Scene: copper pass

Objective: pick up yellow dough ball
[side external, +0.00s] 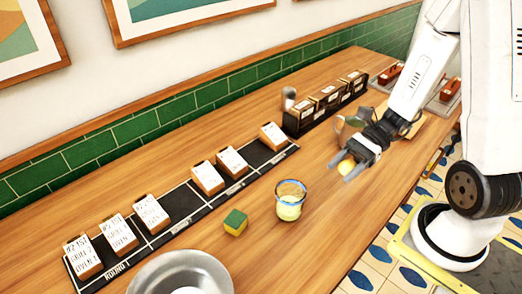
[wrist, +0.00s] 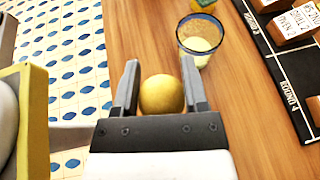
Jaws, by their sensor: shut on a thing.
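The yellow dough ball (side external: 346,166) is between the fingers of my gripper (side external: 352,171) in the side external view. In the wrist view the ball (wrist: 162,95) sits between the two grey fingers of my gripper (wrist: 160,88), close to the palm. My gripper is shut on the ball. The ball and gripper are over the wooden counter (side external: 330,215), near its front edge. I cannot tell whether the ball touches the counter.
A glass (side external: 290,200) with pale contents stands to the left of my gripper, with a green and yellow sponge (side external: 235,222) beyond it. A metal bowl (side external: 180,272) is at the front left. A black rail (side external: 180,213) with several cards runs along the back.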

